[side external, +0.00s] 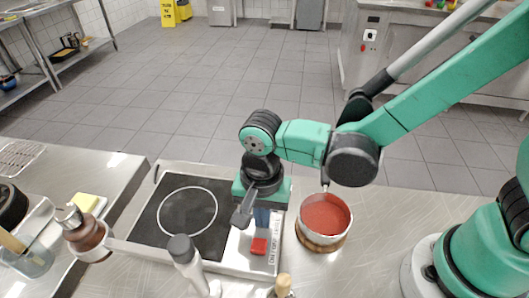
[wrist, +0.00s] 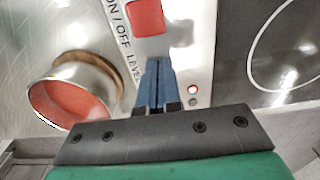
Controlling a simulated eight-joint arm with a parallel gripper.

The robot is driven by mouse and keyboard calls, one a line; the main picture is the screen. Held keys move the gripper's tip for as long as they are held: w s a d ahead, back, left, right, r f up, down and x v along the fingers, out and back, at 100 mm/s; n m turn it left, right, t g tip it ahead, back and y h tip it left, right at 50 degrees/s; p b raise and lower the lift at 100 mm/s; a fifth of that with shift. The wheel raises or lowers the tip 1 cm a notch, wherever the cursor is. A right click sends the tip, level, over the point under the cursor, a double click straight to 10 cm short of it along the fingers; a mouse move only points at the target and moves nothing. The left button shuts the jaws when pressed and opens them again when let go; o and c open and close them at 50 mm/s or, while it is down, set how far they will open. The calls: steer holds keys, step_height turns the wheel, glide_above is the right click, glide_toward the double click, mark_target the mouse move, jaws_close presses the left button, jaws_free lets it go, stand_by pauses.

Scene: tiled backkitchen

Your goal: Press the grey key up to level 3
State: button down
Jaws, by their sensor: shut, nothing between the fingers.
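The portable hob (side external: 177,257) has a black glass plate with a white ring and a pale control panel on its right. On the panel is a red key (side external: 258,246), also in the wrist view (wrist: 146,17), beside the printed words "ON / OFF" and "LEVEL". A small red light (wrist: 192,89) shows on the panel in the wrist view. My gripper (side external: 262,222) points down over the panel, behind the red key. Its blue fingers (wrist: 160,66) are together and empty. I cannot make out the grey key; the fingers may hide it. Whether the fingertips touch the panel is unclear.
A pot of red sauce (side external: 325,215) stands on a wooden board close right of the panel. A white-bodied bottle (side external: 187,262) and a wooden-topped item (side external: 283,287) stand in front. A brown bottle (side external: 86,238) and a yellow block (side external: 85,202) are at left.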

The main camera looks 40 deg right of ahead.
step_height(320, 180, up, 14)
stand_by(0.6)
steer(key=shift+f, duration=0.1)
stand_by(2.3)
steer(key=t, duration=0.3)
steer(key=f+m+t+h, duration=0.1)
steer(key=t, duration=0.2)
steer(key=s+f+t, duration=0.1)
steer(key=t, duration=0.2)
steer(key=shift+a+f+m, duration=0.1)
steer(key=shift+f+m, duration=0.1)
steer(key=shift+m, duration=0.2)
steer(key=shift+f, duration=4.4)
